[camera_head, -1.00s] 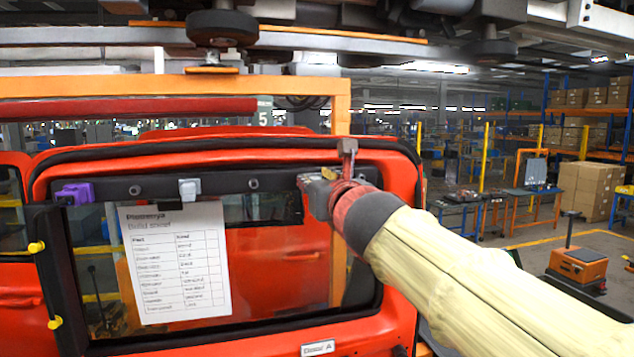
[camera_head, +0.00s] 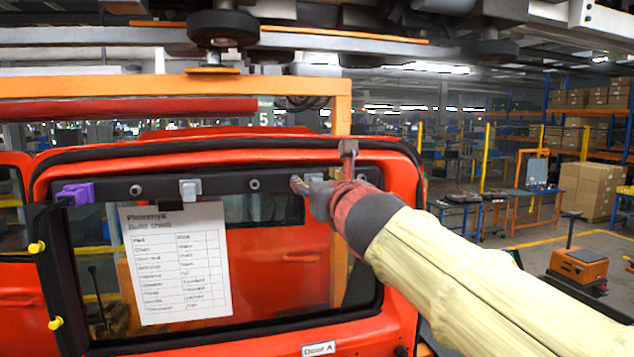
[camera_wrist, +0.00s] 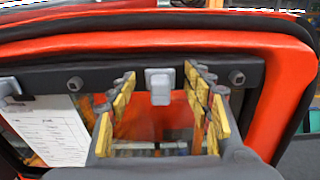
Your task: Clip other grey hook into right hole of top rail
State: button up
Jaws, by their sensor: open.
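The dark top rail (camera_head: 225,184) runs across the upper part of the orange door. A grey hook (camera_wrist: 158,85) sits on it towards the right; in the head view it shows partly (camera_head: 313,177) behind my gripper (camera_head: 318,190). In the wrist view my gripper (camera_wrist: 160,76) is open, one yellow-padded finger on each side of this hook, with gaps on both sides. The other grey hook (camera_head: 190,189) is on the rail further left, and its edge shows in the wrist view (camera_wrist: 10,88). A purple hook (camera_head: 76,194) is at the rail's left end.
Round sockets show on the rail, one (camera_head: 254,184) between the grey hooks and one (camera_wrist: 237,77) right of my gripper. A paper build sheet (camera_head: 176,262) hangs below the left grey hook. An orange frame (camera_head: 342,108) and overhead carrier (camera_head: 222,28) stand above the door.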

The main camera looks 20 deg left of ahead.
jog(key=v, duration=2.3)
jog(key=shift+s, duration=0.25)
jog(key=shift+f, duration=0.1)
